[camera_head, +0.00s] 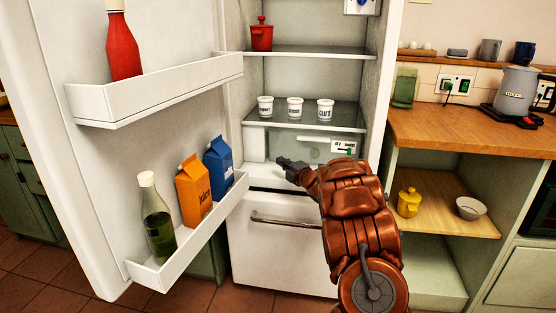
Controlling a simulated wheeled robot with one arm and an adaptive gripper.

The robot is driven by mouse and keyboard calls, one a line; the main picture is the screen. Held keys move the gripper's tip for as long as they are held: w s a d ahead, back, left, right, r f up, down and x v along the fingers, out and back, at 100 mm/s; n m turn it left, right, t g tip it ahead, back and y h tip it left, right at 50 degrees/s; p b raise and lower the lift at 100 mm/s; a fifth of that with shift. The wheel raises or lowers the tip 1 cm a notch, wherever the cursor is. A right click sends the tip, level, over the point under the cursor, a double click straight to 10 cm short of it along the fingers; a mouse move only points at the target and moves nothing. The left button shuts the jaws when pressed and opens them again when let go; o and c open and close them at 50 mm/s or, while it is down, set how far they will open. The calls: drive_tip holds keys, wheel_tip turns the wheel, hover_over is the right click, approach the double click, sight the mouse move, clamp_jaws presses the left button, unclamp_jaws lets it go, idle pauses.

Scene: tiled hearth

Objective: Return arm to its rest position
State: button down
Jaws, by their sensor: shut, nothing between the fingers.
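My arm (352,205) is copper-coloured and reaches forward from the lower right of the head view. My gripper (290,165) is at its far end, dark grey, small in the picture and pointing left. It is shut and holds nothing. It is in front of the open fridge's lower part, below the glass shelf and above the white drawer front (280,240). How far it is from the fridge interior is hard to tell.
The open fridge door (70,140) on the left has racks with a red bottle (123,45), an orange carton (194,190), a blue carton (218,168) and a green bottle (157,220). Three white pots (295,107) stand on a shelf. A wooden counter (470,140) stands right.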

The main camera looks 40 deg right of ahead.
drive_tip(key=shift+s, duration=0.5)
wheel_tip(320, 180, up, 10)
drive_tip(key=s+a+m+g+h+p, duration=0.2)
drive_tip(key=m+g+h+p, duration=0.2)
drive_tip(key=m+p, duration=0.25)
drive_tip(key=s+a+r+m+g+h+p, duration=0.2)
drive_tip(key=s+a+r+m+g+p, duration=0.25)
drive_tip(key=s+a+r+p, duration=0.35)
drive_tip(key=s+a+r+m+g+y+p, duration=0.2)
drive_tip(key=s+a, duration=0.7)
drive_tip(key=s, duration=0.5)
drive_tip(key=s+a+r+m+g+y+p, duration=0.2)
drive_tip(key=s+a+g+p, duration=0.3)
drive_tip(key=s+a, duration=0.5)
drive_tip(key=s+a+r+m+g+y+p, duration=0.2)
drive_tip(key=s+a+p, duration=0.5)
drive_tip(key=s, duration=1.2)
drive_tip(key=a+r+m+g, duration=0.1)
drive_tip(key=a+r+g, duration=0.1)
drive_tip(key=a, duration=0.1)
drive_tip(key=shift+s, duration=0.15)
